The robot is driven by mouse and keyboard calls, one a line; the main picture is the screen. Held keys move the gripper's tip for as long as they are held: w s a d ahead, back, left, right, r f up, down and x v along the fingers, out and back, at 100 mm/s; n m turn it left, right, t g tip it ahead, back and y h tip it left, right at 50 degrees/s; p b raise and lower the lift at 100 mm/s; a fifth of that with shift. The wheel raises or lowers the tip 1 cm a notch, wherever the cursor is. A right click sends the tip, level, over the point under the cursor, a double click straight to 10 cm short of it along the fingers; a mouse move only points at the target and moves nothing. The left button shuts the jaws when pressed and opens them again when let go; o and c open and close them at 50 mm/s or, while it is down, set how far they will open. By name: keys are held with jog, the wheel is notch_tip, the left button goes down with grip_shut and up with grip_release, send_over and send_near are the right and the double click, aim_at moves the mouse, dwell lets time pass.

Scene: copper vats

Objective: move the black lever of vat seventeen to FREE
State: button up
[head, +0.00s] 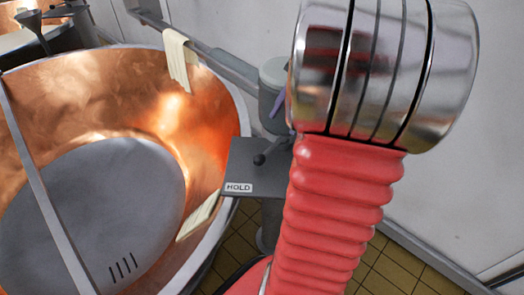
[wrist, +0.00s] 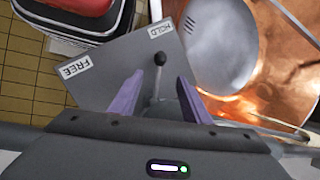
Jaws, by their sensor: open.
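The black lever (wrist: 160,59) has a round knob and a thin stem on a grey plate (wrist: 115,75). It points toward the HOLD label (wrist: 160,30); the FREE label (wrist: 75,67) is at the plate's other corner. In the head view the lever (head: 260,158) leans toward HOLD (head: 239,187), and FREE is hidden behind my arm. My gripper (wrist: 158,88) is open, its purple fingers on either side of the stem, the knob beyond the tips. I cannot tell whether they touch it. No vat number is readable.
A copper vat (head: 205,120) with a grey disc (head: 100,215) inside stands left of the plate. Pale cloths (head: 180,60) hang on its rim. A rail (head: 200,45) runs behind it. A red and black object (wrist: 85,15) is beside the plate in the wrist view.

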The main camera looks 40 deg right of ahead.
aim_at(263, 155)
jog(key=shift+a+f, duration=0.1)
jog(key=shift+f, duration=0.05)
jog(key=x, duration=1.3)
jog(key=shift+w+f, duration=0.1)
jog(key=shift+f, duration=0.15)
jog(key=shift+c, duration=0.4)
grip_shut()
